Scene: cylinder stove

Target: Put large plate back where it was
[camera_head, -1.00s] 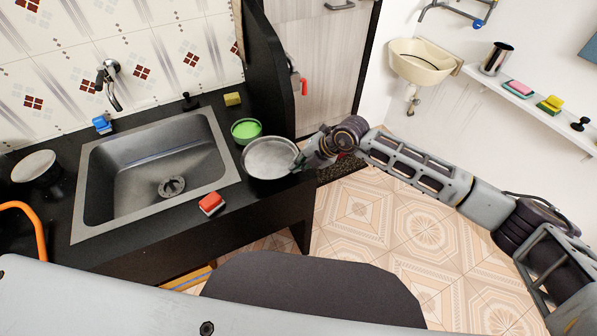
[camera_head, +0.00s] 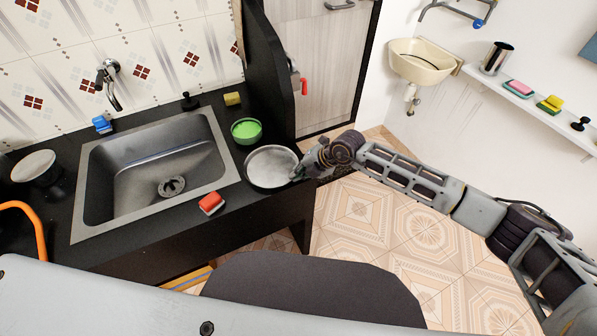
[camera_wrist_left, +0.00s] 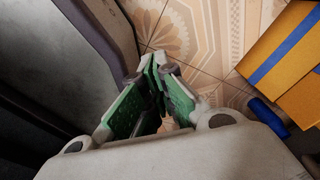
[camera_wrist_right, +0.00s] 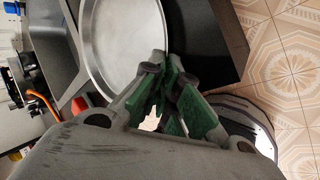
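The large plate (camera_head: 269,165) is a round, light grey metal dish at the right end of the black counter, just in front of a green bowl (camera_head: 246,129). I cannot tell whether it rests on the counter or is held slightly above it. My right gripper (camera_head: 301,172) is shut on the plate's right rim. In the right wrist view the fingertips (camera_wrist_right: 168,66) meet at the rim of the plate (camera_wrist_right: 122,38). My left gripper (camera_wrist_left: 155,62) is empty, with its fingertips together, above the floor. The head view does not show it.
The sink (camera_head: 155,170) is left of the plate. A red sponge (camera_head: 211,203) lies at the counter's front edge and a yellow sponge (camera_head: 232,99) behind the bowl. A black upright panel (camera_head: 265,75) stands at the counter's right end. A wall shelf (camera_head: 535,105) holds small items.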

